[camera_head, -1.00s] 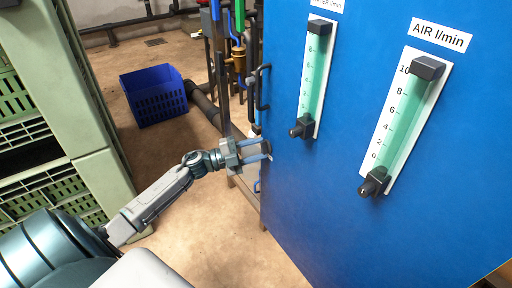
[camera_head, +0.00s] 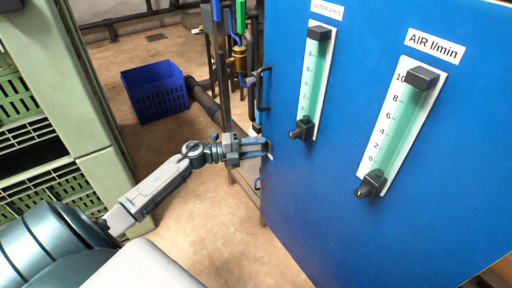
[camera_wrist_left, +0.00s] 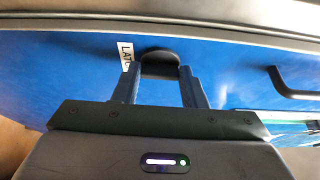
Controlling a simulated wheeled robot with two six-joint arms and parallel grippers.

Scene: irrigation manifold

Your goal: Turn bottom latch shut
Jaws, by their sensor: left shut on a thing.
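The blue cabinet panel (camera_head: 330,215) fills the right of the head view. The bottom latch is a dark rounded handle (camera_wrist_left: 160,65) at the panel's edge, beside a white label reading "LAT…" (camera_wrist_left: 126,56) in the left wrist view. My left gripper (camera_head: 266,147) reaches the panel's left edge, and its blue fingers (camera_wrist_left: 160,85) are shut on the latch, one on each side of it. In the head view the latch is mostly hidden by the fingers. My right gripper is not in view.
A dark bar handle (camera_head: 263,88) sits higher on the panel's edge; a dark handle also shows at right in the wrist view (camera_wrist_left: 292,87). Two flow meters (camera_head: 312,85) (camera_head: 398,135) stick out of the panel. Green crates (camera_head: 95,130) stand left. A blue crate (camera_head: 160,105) is on the floor.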

